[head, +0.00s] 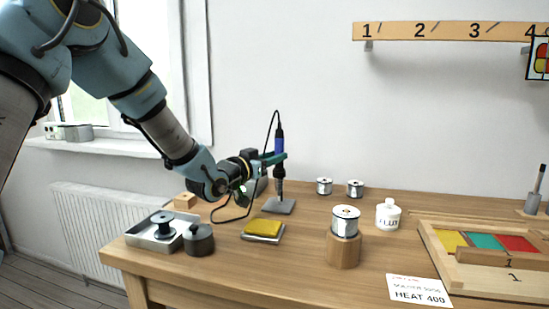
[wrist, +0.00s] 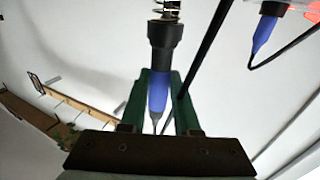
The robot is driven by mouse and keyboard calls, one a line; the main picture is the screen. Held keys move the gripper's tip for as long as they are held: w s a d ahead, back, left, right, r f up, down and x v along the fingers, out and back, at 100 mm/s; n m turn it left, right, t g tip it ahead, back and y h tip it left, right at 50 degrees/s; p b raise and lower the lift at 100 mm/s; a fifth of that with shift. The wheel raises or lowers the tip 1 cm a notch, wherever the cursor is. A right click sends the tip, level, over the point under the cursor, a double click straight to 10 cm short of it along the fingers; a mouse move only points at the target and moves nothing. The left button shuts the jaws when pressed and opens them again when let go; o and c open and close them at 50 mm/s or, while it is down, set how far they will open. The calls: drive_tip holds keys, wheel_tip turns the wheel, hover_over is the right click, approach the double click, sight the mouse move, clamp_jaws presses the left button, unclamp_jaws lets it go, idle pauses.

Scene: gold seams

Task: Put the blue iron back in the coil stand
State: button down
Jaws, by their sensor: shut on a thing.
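The blue iron (head: 279,146) stands upright, handle up, with its black cord looping from the top. My gripper (head: 272,158) is shut around its handle; the wrist view shows the green fingers on either side of the blue handle (wrist: 158,92). The coil stand (head: 279,206) has a grey base plate on the bench, directly below the iron. Its coil (wrist: 167,9) lines up with the iron's black collar in the wrist view. The iron's tip is not visible, and I cannot tell how deep it sits in the coil.
A yellow sponge (head: 264,227) lies in front of the stand. A metal tray (head: 150,240) and dark round pot (head: 199,240) are at the left edge. A solder spool on a wooden block (head: 344,252) stands right, near a white flux jar (head: 389,215). A second blue, corded thing (wrist: 264,34) shows upper right.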

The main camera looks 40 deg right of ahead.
sight(277, 131)
drive_tip(key=shift+c, duration=0.4)
unclamp_jaws()
idle(0.4)
wheel_tip(277, 131, up, 7)
drive_tip(key=p, duration=0.4)
idle(0.7)
idle(0.6)
